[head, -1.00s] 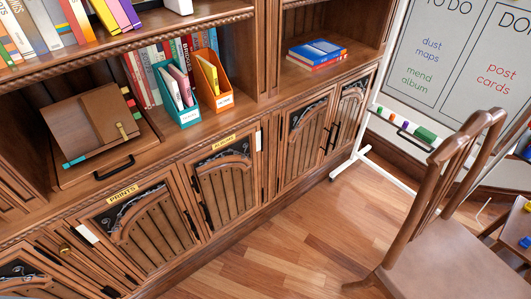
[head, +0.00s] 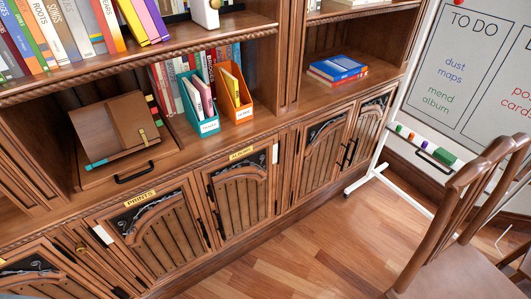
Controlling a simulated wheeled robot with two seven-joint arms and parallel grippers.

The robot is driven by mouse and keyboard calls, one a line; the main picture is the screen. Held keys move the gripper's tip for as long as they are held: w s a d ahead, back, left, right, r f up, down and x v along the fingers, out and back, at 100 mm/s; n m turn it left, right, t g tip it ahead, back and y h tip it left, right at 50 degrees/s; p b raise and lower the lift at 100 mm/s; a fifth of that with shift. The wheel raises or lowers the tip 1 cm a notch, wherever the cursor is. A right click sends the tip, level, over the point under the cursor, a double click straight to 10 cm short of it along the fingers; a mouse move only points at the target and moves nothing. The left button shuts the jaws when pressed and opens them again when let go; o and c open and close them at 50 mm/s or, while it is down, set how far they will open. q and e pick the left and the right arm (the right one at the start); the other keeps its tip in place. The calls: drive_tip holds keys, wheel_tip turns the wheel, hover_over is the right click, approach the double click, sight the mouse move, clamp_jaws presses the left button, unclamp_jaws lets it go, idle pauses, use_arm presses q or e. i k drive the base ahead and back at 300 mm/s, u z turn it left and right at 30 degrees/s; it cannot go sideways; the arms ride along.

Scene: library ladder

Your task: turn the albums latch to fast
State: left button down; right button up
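The albums door (head: 241,203) is a carved wooden cupboard door in the lower row, and it looks closed. A yellow label (head: 241,154), apparently reading ALBUMS, sits above it. A small white upright piece (head: 275,154) is at the door's upper right edge. I cannot tell whether it is the latch or which way a latch is turned. A black handle (head: 211,194) shows at the door's left edge. Neither of my grippers is in view.
The prints door (head: 162,232) is left of the albums door. Above them, a shelf holds a brown album (head: 110,130), a teal file box (head: 208,125) and an orange one (head: 244,111). A chair (head: 455,225) and whiteboard (head: 470,80) stand right. Wooden floor (head: 310,240) ahead is clear.

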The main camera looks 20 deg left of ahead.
sight(210, 194)
drive_tip(key=u, duration=1.15)
drive_tip(key=k, duration=1.3)
drive_tip(key=u, duration=0.8)
drive_tip(key=i, duration=1.7)
drive_tip(key=z, duration=0.35)
